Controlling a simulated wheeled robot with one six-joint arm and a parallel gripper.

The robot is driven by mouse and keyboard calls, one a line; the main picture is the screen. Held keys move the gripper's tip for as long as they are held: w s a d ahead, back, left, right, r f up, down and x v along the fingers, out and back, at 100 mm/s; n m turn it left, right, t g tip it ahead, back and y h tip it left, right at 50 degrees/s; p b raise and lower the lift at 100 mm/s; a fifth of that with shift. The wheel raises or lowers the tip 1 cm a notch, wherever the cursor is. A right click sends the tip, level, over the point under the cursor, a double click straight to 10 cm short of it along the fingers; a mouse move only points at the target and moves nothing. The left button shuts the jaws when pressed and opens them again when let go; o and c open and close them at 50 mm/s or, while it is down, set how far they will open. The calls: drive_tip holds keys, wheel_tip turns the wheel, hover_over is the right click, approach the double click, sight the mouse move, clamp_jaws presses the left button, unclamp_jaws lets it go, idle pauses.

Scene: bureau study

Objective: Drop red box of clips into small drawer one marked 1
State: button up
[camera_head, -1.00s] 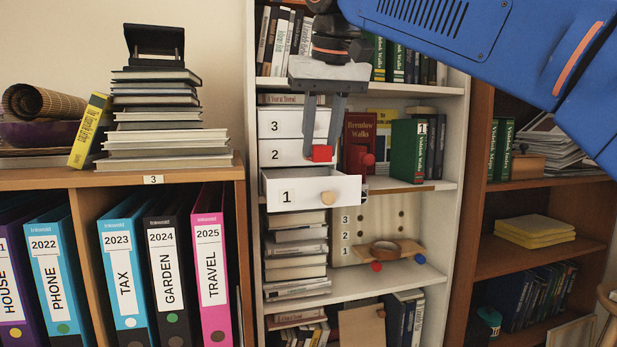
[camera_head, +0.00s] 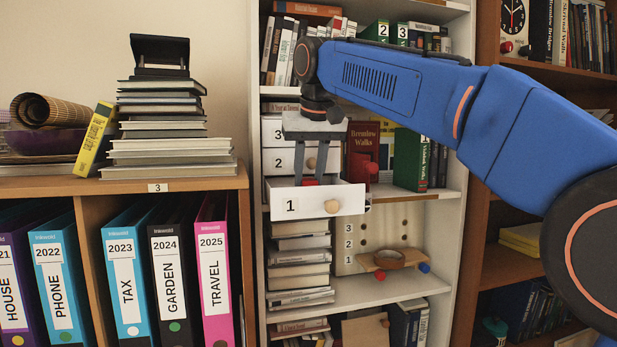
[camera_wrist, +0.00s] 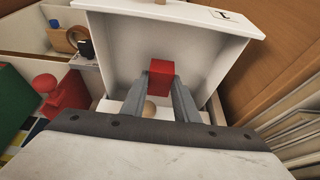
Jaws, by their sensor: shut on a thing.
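The white drawer marked 1 (camera_head: 290,207) is pulled out from the small drawer unit, with a round wooden knob on its front. My gripper (camera_head: 310,181) points down over the open drawer, its fingertips at about the level of the front's top edge. It is shut on the red box of clips (camera_head: 309,182), of which only the top shows above the drawer front. In the wrist view the red box (camera_wrist: 161,75) sits between the fingertips, over the drawer's bare grey inside (camera_wrist: 115,45). I cannot tell whether the box touches the drawer floor.
Drawers 2 (camera_head: 279,162) and 3 (camera_head: 272,132) are above drawer 1, and appear shut. A tape roll (camera_head: 389,258) lies on a wooden piece one shelf lower.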

drive_tip(key=shift+f, duration=0.7)
drive_tip(key=o, duration=1.1)
drive_tip(key=shift+c, duration=0.2)
drive_tip(key=shift+r, duration=0.1)
drive_tip(key=shift+r, duration=0.55)
drive_tip(key=v, duration=1.2)
